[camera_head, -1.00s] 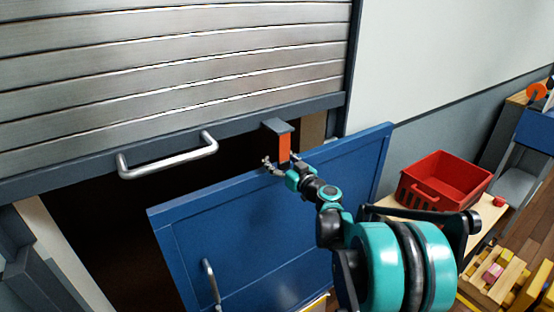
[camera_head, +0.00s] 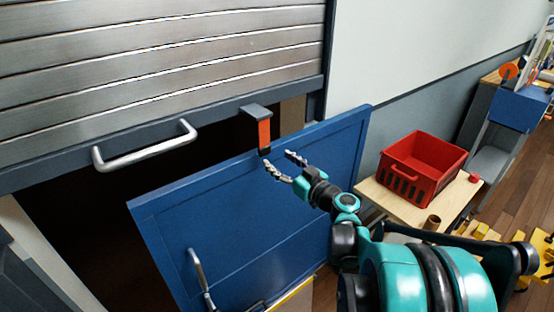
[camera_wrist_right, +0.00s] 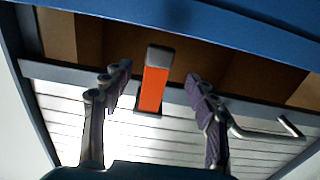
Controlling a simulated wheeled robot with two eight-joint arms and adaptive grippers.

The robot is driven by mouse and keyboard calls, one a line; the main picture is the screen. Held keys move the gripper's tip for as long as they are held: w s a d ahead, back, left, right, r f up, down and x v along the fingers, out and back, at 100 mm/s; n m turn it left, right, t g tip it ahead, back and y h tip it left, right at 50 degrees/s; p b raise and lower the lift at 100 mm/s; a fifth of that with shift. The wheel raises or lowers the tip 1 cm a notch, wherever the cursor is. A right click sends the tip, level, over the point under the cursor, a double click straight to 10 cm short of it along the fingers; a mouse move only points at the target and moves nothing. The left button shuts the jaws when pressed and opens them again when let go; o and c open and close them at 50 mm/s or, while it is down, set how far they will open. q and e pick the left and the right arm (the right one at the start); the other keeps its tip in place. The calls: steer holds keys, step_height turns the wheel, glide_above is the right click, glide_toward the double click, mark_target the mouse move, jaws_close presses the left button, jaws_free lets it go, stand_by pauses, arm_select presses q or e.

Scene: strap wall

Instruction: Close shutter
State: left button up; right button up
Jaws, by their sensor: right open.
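The grey slatted shutter (camera_head: 170,75) is partly lowered, with a dark opening below it. A silver bar handle (camera_head: 145,148) is on its bottom rail. An orange strap (camera_head: 264,134) with dark ends hangs from a bracket at the rail's right part; it also shows in the right wrist view (camera_wrist_right: 152,88). My right gripper (camera_head: 278,164) is open just below and right of the strap. In the right wrist view its fingers (camera_wrist_right: 155,85) stand apart on either side of the strap, with no visible contact. My left gripper is not in view.
A blue panel door (camera_head: 250,215) with a silver handle (camera_head: 200,275) stands in front of the opening, under my right gripper. A red basket (camera_head: 420,165) sits on a wooden bench (camera_head: 385,200) at the right. Several yellow blocks lie on the floor.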

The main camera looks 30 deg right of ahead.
steer(key=c, duration=0.3)
step_height(320, 180, up, 2)
steer(key=p, duration=0.2)
steer(key=shift+r+p, duration=0.25)
steer(key=shift+p, duration=0.1)
steer(key=c, duration=1)
steer(key=r+g+p, duration=0.1)
steer(key=r+p, duration=0.5)
steer(key=s+r+g+p, duration=0.1)
steer(key=r+p, duration=0.5)
steer(key=p, duration=0.1)
steer(key=s+r+p, duration=0.1)
steer(key=r+p, duration=0.5)
steer(key=shift+s+a+r+g+h, duration=0.2)
steer(key=shift+a+g+h, duration=0.1)
steer(key=shift+a+g, duration=0.1)
jaws_close()
glide_above(262, 116)
step_height(262, 116, down, 3)
step_height(262, 116, down, 2)
steer(key=shift+f, duration=0.85)
